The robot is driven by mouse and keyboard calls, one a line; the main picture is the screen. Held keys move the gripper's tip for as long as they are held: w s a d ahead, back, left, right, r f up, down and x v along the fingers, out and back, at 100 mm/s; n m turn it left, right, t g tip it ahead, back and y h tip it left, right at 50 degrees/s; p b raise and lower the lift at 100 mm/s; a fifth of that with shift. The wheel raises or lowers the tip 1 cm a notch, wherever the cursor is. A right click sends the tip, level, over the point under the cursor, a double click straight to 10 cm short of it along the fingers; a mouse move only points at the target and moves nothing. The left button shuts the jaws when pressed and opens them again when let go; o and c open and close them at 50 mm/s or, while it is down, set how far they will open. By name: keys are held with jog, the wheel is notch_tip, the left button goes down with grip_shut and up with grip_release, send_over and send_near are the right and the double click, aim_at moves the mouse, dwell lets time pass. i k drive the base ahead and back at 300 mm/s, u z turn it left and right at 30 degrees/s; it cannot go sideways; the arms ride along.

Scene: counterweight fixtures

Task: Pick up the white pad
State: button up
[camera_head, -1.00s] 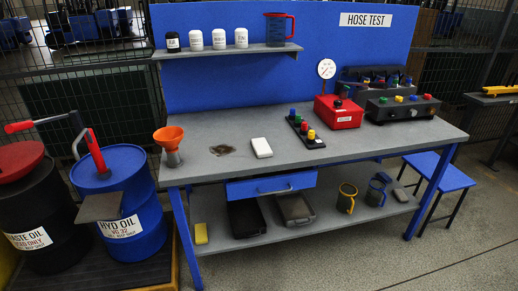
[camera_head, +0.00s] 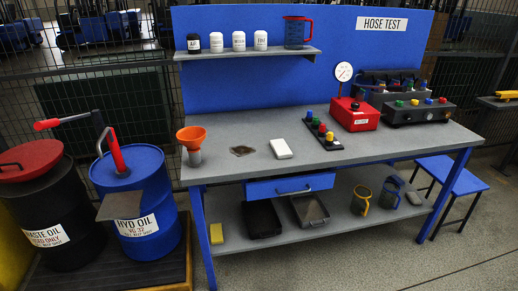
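The white pad (camera_head: 281,149) is a small flat block lying on the grey top of the workbench (camera_head: 245,176), in the front middle part. A dark stain (camera_head: 242,151) lies just left of it, and a black strip with several coloured caps (camera_head: 322,132) lies to its right. Nothing touches the pad. My gripper is not in view.
An orange funnel (camera_head: 192,139) stands at the bench's left end. A red gauge box (camera_head: 354,114) and a black block with coloured knobs (camera_head: 417,111) stand right. A blue drum (camera_head: 140,192) and black drum (camera_head: 50,215) stand left; a blue stool (camera_head: 452,174) stands right. Floor shows in front.

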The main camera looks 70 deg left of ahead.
aim_at(280, 147)
jog(key=z, duration=0.95)
jog(key=k, duration=0.1)
jog(key=u, duration=2.2)
jog(key=k, duration=0.2)
jog(key=u, duration=2.1)
jog(key=k, duration=0.7)
jog(key=z, duration=0.2)
jog(key=i, duration=0.55)
jog(key=z, duration=0.05)
